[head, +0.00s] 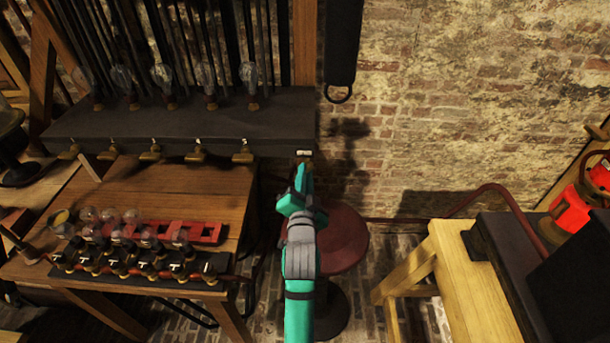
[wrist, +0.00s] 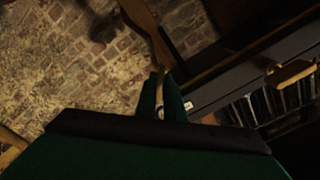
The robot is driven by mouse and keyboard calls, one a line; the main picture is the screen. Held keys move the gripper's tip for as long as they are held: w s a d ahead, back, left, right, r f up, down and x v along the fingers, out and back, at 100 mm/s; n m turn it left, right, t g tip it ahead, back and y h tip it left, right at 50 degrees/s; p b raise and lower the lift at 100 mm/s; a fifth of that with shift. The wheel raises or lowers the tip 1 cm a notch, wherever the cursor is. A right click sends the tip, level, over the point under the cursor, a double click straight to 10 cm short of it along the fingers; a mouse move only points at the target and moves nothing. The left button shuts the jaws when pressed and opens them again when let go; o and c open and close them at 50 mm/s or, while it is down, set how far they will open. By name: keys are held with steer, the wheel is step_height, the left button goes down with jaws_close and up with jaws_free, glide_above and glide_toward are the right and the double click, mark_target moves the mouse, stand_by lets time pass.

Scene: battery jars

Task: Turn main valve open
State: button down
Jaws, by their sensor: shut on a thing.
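My teal gripper (head: 303,175) reaches up to the right end of the long black bench (head: 180,122), just below a small white label (head: 304,153). In the wrist view my gripper (wrist: 161,98) is shut on a slim brass-coloured piece (wrist: 160,110), which looks like the main valve's handle. The fingers hide most of it. The label (wrist: 188,105) shows just right of the fingers. I cannot tell how far the valve is turned.
Several small brass taps (head: 195,154) line the bench front. A wooden table (head: 180,192) with red and black racks stands at left. A round red stool (head: 340,240) stands beside my arm. A yellow wooden bench (head: 465,290) and red lantern (head: 570,212) are at right.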

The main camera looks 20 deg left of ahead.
steer(key=shift+n, duration=4.3)
steer(key=c, duration=1.9)
jaws_free()
steer(key=shift+o, duration=0.2)
steer(key=shift+s, duration=0.15)
